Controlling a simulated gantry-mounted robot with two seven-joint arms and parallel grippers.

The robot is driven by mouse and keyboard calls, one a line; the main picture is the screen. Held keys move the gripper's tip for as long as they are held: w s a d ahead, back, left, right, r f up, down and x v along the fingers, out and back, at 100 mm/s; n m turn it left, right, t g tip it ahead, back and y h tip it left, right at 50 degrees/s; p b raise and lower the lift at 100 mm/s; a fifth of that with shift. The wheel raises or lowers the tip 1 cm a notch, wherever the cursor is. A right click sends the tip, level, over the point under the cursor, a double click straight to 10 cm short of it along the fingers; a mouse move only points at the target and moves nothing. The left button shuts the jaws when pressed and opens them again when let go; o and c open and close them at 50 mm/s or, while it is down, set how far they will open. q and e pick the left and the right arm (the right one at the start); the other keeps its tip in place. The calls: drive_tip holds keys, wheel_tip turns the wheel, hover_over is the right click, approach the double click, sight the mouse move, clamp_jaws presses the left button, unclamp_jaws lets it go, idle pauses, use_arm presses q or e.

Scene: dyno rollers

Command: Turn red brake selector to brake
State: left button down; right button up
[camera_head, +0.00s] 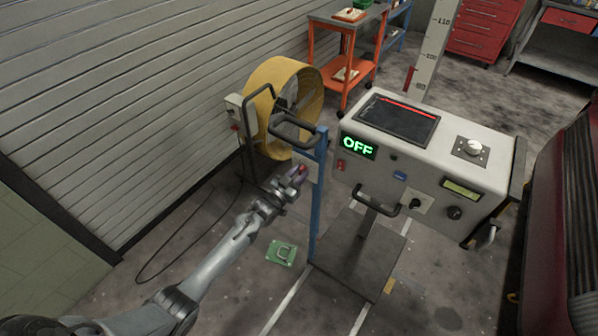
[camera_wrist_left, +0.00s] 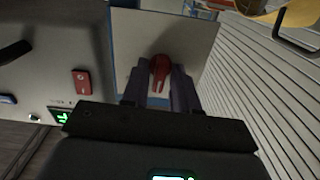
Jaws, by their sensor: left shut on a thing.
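The red brake selector (camera_wrist_left: 160,72) is a red knob on a light plate (camera_wrist_left: 198,38) in the left wrist view. My left gripper (camera_wrist_left: 160,92) is shut on it, with a dark finger on each side. In the head view the red selector (camera_head: 302,169) shows just beyond my left gripper (camera_head: 293,178), on a plate fixed to a blue post (camera_head: 319,205). The fingers hide part of the selector, and I cannot read any brake marking. My right gripper is not in view.
A grey console (camera_head: 440,150) with a green OFF display (camera_head: 359,146) stands right of the post. A yellow drum fan (camera_head: 262,85) stands behind it. A green plate with a handle (camera_head: 281,253) lies on the floor below my left arm.

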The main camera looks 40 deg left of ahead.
use_arm(q)
drive_tip(key=n+p, duration=0.1)
drive_tip(key=n, duration=0.4)
drive_tip(key=shift+n+p, duration=0.3)
drive_tip(key=shift+p, duration=0.05)
drive_tip(key=shift+a+n+p, duration=0.1)
drive_tip(key=shift+n+p, duration=0.4)
drive_tip(key=shift+n, duration=1.4)
drive_tip(key=c, duration=1.2)
unclamp_jaws()
drive_tip(key=shift+o, duration=0.2)
drive_tip(key=shift+s, duration=0.1)
drive_tip(key=s+p, duration=0.2)
drive_tip(key=s, duration=0.8)
drive_tip(key=shift+s+d, duration=0.3)
drive_tip(key=shift+d, duration=0.05)
